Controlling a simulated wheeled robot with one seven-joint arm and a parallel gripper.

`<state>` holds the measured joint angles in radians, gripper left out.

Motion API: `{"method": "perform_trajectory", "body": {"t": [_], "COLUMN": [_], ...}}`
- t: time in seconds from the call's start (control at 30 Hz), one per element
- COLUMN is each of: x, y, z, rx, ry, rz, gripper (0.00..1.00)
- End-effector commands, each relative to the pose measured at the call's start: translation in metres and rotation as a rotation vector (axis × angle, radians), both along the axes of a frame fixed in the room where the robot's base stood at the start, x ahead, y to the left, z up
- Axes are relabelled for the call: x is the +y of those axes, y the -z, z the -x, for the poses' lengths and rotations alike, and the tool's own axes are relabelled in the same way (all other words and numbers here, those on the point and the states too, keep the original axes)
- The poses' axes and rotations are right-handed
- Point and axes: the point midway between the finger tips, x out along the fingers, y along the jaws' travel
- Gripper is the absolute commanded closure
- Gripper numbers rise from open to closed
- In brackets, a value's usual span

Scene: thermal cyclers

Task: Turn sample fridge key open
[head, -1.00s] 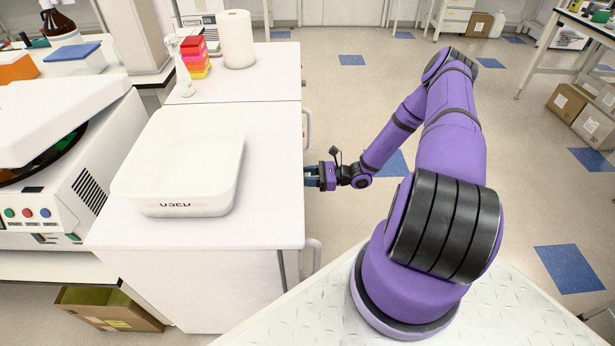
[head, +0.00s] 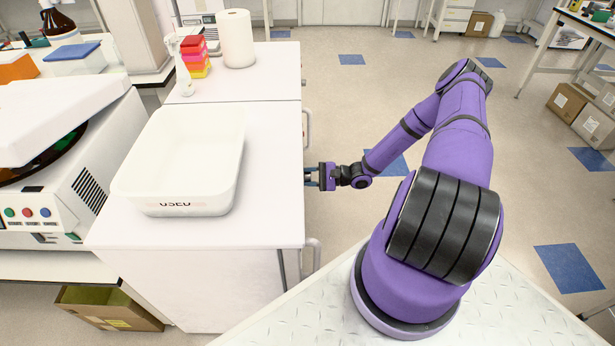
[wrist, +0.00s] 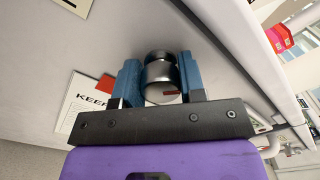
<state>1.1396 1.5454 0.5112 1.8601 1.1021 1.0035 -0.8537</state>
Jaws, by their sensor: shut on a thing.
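The sample fridge key shows in the wrist view as a round dark metal piece (wrist: 162,78) with a small red mark on its face, at the white fridge front (wrist: 110,35). My gripper (wrist: 160,85) has its two blue fingers on either side of this piece and is shut on it. In the head view my gripper (head: 312,177) is at the side of the white cabinet (head: 200,280), below its top edge. The key is hidden there.
A white tub marked USED (head: 185,160) stands on the cabinet top. Handles (head: 314,255) stick out from the cabinet side near my gripper.

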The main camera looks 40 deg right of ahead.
Motion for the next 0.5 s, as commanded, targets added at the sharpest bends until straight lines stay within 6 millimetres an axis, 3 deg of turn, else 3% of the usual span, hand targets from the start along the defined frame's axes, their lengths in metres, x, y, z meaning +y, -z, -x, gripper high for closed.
{"method": "perform_trajectory", "body": {"t": [0.5], "x": [0.0001], "y": [0.0018], "z": [0.0009], "rx": [-0.384], "ry": [0.002], "rz": [0.259], "gripper": [0.86]}}
